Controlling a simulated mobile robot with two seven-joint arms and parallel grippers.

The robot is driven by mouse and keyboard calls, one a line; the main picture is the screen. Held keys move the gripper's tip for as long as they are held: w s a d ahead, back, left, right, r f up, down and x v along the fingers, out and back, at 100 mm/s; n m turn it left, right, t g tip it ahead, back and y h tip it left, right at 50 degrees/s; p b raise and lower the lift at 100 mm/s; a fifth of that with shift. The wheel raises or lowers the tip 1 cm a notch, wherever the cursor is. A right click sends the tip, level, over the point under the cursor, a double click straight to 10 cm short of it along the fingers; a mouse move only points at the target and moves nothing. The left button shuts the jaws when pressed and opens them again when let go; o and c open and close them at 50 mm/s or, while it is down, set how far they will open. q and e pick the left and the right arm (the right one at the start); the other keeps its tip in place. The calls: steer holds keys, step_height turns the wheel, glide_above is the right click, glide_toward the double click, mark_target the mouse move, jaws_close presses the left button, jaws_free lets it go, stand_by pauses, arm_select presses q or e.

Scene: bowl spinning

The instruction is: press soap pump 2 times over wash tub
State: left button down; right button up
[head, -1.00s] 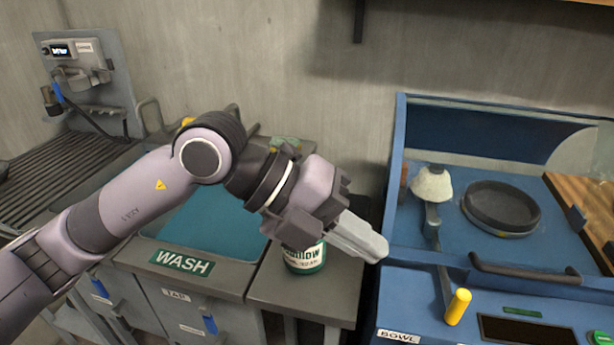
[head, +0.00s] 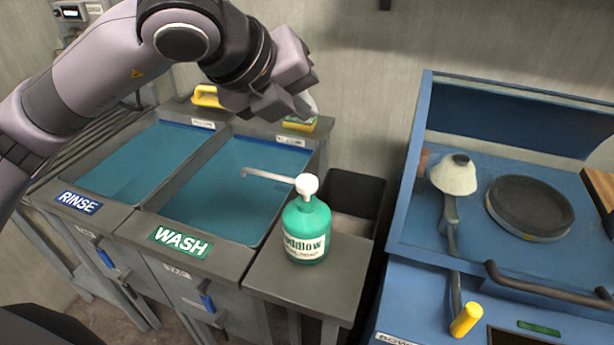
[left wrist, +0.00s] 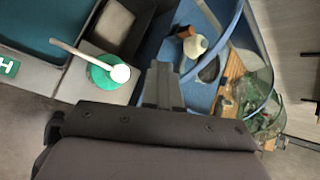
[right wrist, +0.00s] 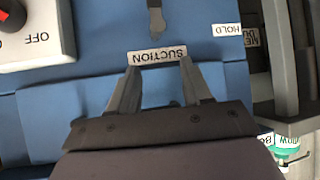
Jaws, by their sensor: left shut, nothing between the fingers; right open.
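A green soap bottle (head: 306,238) with a white pump head (head: 307,184) stands upright on the grey side shelf right of the wash tub (head: 240,185). Its long spout reaches left over the tub's blue-green water. The pump also shows in the left wrist view (left wrist: 119,73). My left gripper (head: 305,108) is raised above and behind the bottle, apart from it. Its fingers are shut and empty, partly hidden in the head view by the hand. My right gripper (right wrist: 157,85) is open and empty before a blue panel with a SUCTION label; it is not in the head view.
A rinse tub (head: 135,160) lies left of the wash tub. A yellow-green sponge (head: 300,124) and a yellow-handled brush (head: 207,97) sit on the back rim. A dark bin (head: 352,200) stands behind the shelf. A blue bowl machine (head: 480,205) with a yellow-knobbed lever is at right.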

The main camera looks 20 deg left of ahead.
arm_select(q)
steer(key=shift+f, duration=0.1)
steer(key=b, duration=0.2)
glide_above(302, 183)
step_height(302, 183, down, 6)
steer(key=shift+f, duration=0.2)
steer(key=shift+f+b, duration=0.85)
steer(key=shift+b, duration=0.25)
steer(key=shift+f+b, duration=0.3)
steer(key=shift+b, duration=0.1)
stand_by(0.7)
steer(key=shift+f+b, duration=0.4)
steer(key=shift+b, duration=0.5)
